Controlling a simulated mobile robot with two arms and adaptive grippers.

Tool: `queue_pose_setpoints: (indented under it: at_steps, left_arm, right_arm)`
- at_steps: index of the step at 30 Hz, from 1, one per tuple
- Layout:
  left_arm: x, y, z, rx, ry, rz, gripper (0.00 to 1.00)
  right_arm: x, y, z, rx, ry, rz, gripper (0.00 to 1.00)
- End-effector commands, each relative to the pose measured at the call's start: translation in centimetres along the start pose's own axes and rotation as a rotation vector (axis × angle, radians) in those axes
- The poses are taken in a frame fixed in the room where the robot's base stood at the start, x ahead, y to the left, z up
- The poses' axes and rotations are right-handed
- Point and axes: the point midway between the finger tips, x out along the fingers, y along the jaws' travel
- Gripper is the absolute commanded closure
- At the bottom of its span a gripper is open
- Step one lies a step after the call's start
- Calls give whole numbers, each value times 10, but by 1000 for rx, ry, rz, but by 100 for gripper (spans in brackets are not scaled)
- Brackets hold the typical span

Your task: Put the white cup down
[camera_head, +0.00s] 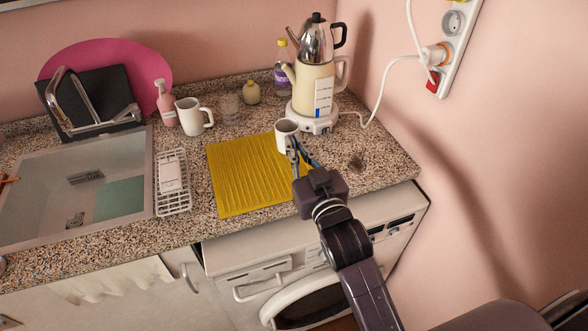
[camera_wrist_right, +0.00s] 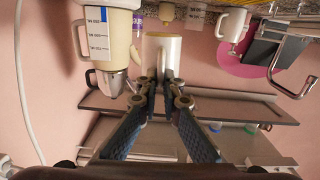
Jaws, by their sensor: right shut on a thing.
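A small white cup (camera_head: 286,130) is at the far right corner of the yellow ribbed mat (camera_head: 240,178), upright, with the kettle base just behind it. My right gripper (camera_head: 295,150) is shut on the cup's near side. In the right wrist view, which is upside down, the white cup (camera_wrist_right: 163,50) sits between the fingertips of my right gripper (camera_wrist_right: 162,88), with its handle towards them. I cannot tell whether the cup's base touches the mat or hangs a little above it. My left gripper is not in view.
A two-part kettle (camera_head: 316,85) on a white base stands close behind the cup. A white mug (camera_head: 193,116), a glass (camera_head: 229,107) and a pink bottle (camera_head: 166,103) stand back left. A white rack (camera_head: 173,196) lies by the sink (camera_head: 60,218). Most of the mat is bare.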

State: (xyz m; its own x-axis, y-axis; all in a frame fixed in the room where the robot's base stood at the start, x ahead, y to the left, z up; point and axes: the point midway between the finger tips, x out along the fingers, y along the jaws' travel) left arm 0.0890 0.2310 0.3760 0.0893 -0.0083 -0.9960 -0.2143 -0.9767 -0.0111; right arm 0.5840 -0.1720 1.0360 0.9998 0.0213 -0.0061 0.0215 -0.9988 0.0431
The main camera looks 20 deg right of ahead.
Motion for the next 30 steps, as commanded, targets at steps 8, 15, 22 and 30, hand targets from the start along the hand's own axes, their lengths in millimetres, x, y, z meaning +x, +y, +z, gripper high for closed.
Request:
queue_pose_setpoints:
  at_steps: [8, 15, 22, 30]
  left_arm:
    - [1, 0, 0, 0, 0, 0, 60]
    - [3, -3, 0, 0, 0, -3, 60]
    - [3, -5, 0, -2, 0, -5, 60]
    - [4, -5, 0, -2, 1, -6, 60]
  right_arm:
    - [0, -1, 33, 0, 3, 1, 100]
    - [1, -2, 67, 0, 1, 1, 100]
    - [1, -3, 73, 0, 4, 1, 100]
    - [0, -3, 76, 0, 2, 1, 90]
